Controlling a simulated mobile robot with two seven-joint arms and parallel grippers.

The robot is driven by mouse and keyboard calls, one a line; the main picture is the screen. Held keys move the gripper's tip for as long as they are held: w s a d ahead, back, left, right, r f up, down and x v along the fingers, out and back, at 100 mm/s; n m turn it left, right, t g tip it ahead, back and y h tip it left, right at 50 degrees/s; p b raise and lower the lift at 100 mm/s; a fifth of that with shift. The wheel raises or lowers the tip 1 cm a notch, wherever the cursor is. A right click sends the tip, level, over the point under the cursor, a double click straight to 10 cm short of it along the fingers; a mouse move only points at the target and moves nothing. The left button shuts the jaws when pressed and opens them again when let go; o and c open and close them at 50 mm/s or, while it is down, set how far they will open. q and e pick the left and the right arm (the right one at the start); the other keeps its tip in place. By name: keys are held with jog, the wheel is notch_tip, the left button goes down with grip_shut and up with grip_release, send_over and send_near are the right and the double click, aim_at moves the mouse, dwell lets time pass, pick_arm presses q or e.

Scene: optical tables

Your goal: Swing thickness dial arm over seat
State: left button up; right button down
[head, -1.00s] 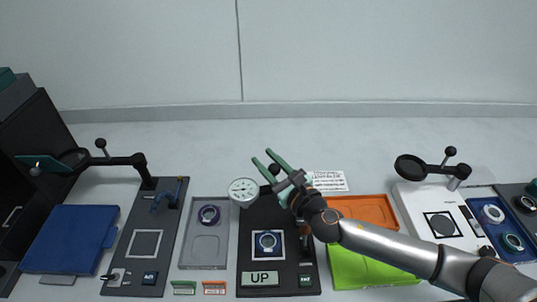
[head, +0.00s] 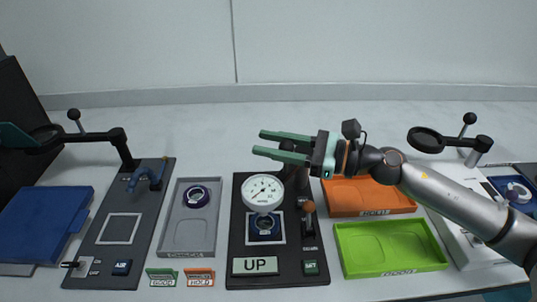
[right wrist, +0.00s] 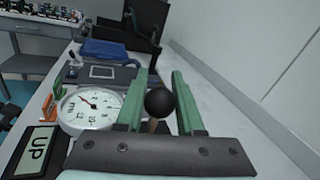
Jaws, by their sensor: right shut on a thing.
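The round white thickness dial (head: 263,193) is on the dark gauge panel (head: 237,215), and it also shows in the right wrist view (right wrist: 90,110) left of my fingers. In the head view it overlaps the upper part of the pale-framed square seat (head: 283,232), where a blue ring (head: 265,231) lies. My right gripper (head: 259,143) is behind the dial. In the right wrist view, its green fingers (right wrist: 159,75) are on either side of the black ball knob (right wrist: 160,102) of the dial arm, shut on it. The arm is mostly hidden.
A grey tray (head: 174,235) with a purple ring (head: 197,196) is left of the panel. An orange tray (head: 345,211) and a green tray (head: 345,262) are to its right. Lens arms (head: 105,138) (head: 450,141) stand up on both sides.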

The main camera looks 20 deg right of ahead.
jog(key=shift+s+g+b, duration=0.2)
jog(key=shift+g+b, duration=0.1)
jog(key=shift+b, duration=0.1)
jog(key=c, duration=0.5)
grip_release()
jog(key=shift+c, duration=0.2)
jog(key=shift+d, duration=0.15)
jog(key=shift+s+d+f+b, duration=0.15)
jog(key=shift+s+d+b, duration=0.2)
jog(key=shift+d+b, duration=0.15)
jog(key=b+v, duration=0.2)
jog(key=v, duration=0.9)
